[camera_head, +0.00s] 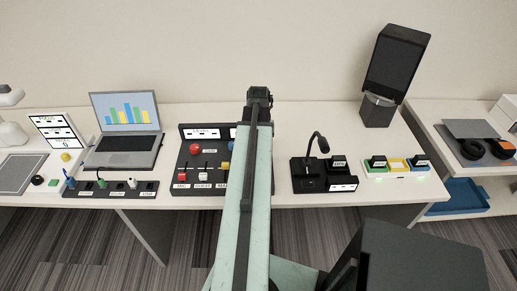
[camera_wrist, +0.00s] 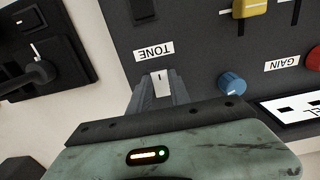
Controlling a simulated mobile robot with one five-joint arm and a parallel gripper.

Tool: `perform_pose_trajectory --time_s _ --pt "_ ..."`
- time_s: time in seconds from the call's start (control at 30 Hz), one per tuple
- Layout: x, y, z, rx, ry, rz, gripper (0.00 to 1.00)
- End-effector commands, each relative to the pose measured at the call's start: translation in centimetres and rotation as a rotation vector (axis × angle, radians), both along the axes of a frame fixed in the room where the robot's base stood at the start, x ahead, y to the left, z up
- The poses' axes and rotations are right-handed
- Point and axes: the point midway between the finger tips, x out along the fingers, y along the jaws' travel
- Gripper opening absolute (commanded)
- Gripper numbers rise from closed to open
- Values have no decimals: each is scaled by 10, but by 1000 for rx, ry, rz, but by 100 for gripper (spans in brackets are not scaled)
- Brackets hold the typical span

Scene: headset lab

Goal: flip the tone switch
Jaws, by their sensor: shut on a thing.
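The tone switch (camera_wrist: 160,82) is a small white piece on the dark control panel (camera_wrist: 205,55), beside the white TONE label (camera_wrist: 154,50) in the wrist view. My gripper (camera_wrist: 160,92) is at the switch, with its grey fingers on either side and shut on it. The lower part of the switch is hidden by the fingers. In the head view the panel (camera_head: 187,160) is left of my arm, which covers its right part. The switch is hidden there.
A blue knob (camera_wrist: 232,83) sits right of my fingers, and a yellow slider cap (camera_wrist: 250,8) is farther up. A black microphone base (camera_head: 310,178) stands right of the panel. A laptop (camera_head: 125,130) is at left, and a tall dark speaker (camera_head: 393,75) is at back right.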

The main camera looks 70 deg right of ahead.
Motion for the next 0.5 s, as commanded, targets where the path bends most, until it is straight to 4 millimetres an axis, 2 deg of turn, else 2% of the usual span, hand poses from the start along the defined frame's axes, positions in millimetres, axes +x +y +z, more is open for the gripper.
perform_pose_trajectory --time_s 0.2,0.5 --pt "4 -9 0 138 52 1 0" --pt "3 -7 1 237 91 1 0"
